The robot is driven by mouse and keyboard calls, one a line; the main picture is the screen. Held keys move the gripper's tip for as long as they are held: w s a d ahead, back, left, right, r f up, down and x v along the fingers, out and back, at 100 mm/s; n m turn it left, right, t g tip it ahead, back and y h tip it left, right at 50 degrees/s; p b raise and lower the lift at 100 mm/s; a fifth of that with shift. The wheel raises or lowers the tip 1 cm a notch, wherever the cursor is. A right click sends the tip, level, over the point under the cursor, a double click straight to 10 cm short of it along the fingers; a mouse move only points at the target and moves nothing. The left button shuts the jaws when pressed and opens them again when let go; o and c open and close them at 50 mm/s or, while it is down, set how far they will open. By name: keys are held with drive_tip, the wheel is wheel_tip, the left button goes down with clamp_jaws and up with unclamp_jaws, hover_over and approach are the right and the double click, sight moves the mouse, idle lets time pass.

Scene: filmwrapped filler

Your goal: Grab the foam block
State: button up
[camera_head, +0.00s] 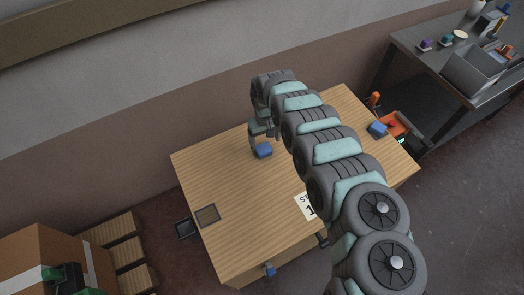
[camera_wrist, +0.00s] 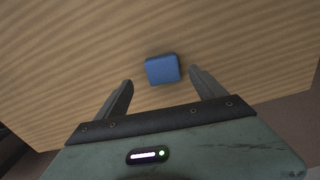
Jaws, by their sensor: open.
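A blue block (camera_head: 263,151), which looks like the foam block, lies on the wooden table (camera_head: 230,180) just below my gripper (camera_head: 261,138). In the wrist view the blue block (camera_wrist: 162,69) lies ahead of the space between the two fingers of my gripper (camera_wrist: 160,78), closer to the right fingertip. The fingers are spread apart with nothing between them. The block does not appear to be touched. Part of the gripper is hidden by my arm in the head view.
Another blue object (camera_head: 378,129) lies near the table's right edge, by an orange bin (camera_head: 400,124). A dark square frame (camera_head: 207,215) and a white sign (camera_head: 306,206) lie on the table. A dark bench (camera_head: 425,60) stands at right. The table's middle left is clear.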

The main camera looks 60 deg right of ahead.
sight(263, 148)
drive_tip(key=shift+s+f, duration=0.1)
drive_tip(key=shift+f, duration=0.4)
drive_tip(key=f+b, duration=0.1)
drive_tip(key=f, duration=0.1)
drive_tip(key=w+f+b, duration=0.1)
drive_tip(key=f, duration=0.1)
drive_tip(key=shift+a+f, duration=0.15)
drive_tip(key=shift+f, duration=0.05)
drive_tip(key=shift+s+f, duration=0.2)
drive_tip(key=shift+f, duration=0.2)
drive_tip(key=shift+r, duration=0.1)
drive_tip(key=shift+c, duration=0.6)
drive_tip(key=shift+w, duration=0.1)
drive_tip(key=c, duration=1.3)
drive_tip(key=shift+r, duration=0.1)
